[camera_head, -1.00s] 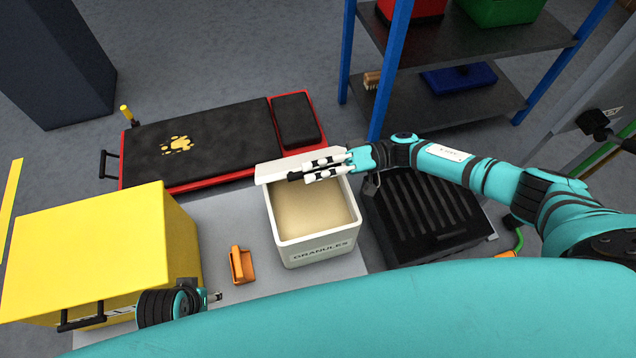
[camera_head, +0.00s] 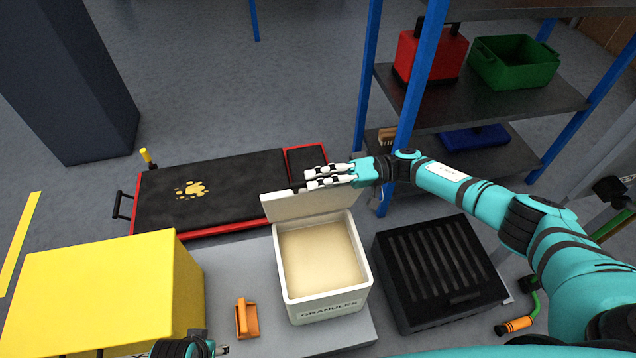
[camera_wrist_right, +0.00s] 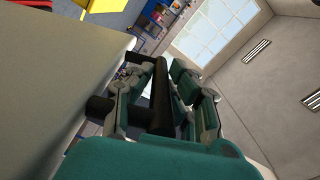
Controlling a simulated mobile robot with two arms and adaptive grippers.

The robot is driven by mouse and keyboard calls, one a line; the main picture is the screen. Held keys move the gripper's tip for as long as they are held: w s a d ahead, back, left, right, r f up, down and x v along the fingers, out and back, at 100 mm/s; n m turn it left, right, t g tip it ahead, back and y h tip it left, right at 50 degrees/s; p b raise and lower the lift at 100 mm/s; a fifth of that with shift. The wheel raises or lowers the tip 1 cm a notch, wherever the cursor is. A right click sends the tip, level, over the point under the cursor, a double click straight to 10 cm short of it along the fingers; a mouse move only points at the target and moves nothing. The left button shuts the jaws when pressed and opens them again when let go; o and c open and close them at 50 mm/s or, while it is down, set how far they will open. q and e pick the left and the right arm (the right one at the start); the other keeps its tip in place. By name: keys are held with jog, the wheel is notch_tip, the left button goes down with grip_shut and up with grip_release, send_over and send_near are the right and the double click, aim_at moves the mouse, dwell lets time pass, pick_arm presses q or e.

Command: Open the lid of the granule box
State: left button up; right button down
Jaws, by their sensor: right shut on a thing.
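The white granule box (camera_head: 322,308) stands with its top open, and pale granules (camera_head: 320,258) show inside. Its white lid (camera_head: 300,207) is tilted up at the back edge of the box. My right gripper (camera_head: 306,182) is at the lid's upper edge, shut on the lid's black handle. In the right wrist view the black handle (camera_wrist_right: 160,95) lies between the fingers, with the lid's pale face (camera_wrist_right: 50,75) at left. My left gripper (camera_head: 222,349) shows only slightly at the bottom edge; its opening cannot be told.
A yellow box (camera_head: 100,290) stands left, with an orange scoop-like object (camera_head: 246,318) between it and the granule box. A black slatted case (camera_head: 440,270) is close on the right. A red-and-black creeper (camera_head: 215,190) lies behind. A blue-framed shelf (camera_head: 480,95) stands behind right.

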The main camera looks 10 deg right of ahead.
jog(key=shift+r, duration=0.1)
jog(key=c, duration=1.2)
grip_release()
jog(key=shift+c, duration=0.2)
jog(key=d, duration=1.2)
jog(key=shift+w, duration=0.2)
